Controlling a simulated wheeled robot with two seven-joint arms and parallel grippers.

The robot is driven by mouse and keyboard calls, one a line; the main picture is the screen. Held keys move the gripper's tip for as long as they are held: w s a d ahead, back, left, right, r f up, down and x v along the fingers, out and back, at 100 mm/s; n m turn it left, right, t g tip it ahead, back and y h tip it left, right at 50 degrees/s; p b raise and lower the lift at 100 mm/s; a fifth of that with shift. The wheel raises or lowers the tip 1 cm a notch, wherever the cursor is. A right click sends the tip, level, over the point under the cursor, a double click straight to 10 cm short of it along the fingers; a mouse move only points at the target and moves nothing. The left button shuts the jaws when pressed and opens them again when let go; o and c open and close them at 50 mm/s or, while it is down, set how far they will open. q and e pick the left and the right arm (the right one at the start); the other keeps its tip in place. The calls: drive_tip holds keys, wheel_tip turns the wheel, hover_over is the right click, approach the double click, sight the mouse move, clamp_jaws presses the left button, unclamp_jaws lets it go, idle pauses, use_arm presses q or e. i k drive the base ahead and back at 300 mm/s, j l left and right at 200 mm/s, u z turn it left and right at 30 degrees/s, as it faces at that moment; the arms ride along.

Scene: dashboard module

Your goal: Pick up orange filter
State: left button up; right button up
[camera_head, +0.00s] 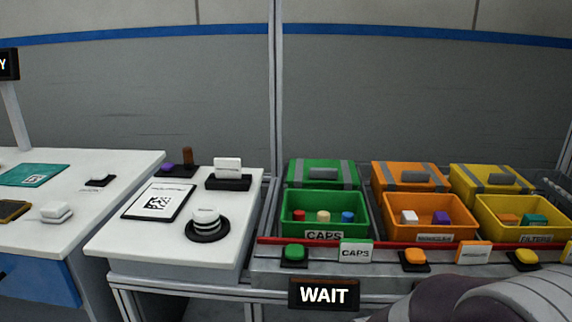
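The orange filter (509,219) is a small block in the open yellow bin (522,238) labelled FILTERS, at the right of the head view. A teal filter (535,220) sits beside it on the right in the same bin. Part of one of my arms covers the lower right corner of the view, in front of the bin row. Neither of my grippers shows in the view.
An orange bin (432,234) and a green bin (322,231) stand left of the yellow bin. Lidded boxes stand behind the bins. A red rail (365,241) and several buttons line the front. White tables (115,240) stand at left.

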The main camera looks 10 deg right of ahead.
sight(506, 219)
drive_tip(key=z, duration=4.4)
drive_tip(key=u, duration=2.7)
drive_tip(key=i+l+u, duration=0.1)
drive_tip(key=i+l, duration=0.15)
drive_tip(key=i+l+u, duration=0.1)
drive_tip(key=l, duration=0.35)
drive_tip(key=i+l+u, duration=0.15)
drive_tip(key=i+l, duration=0.15)
drive_tip(key=l, duration=0.1)
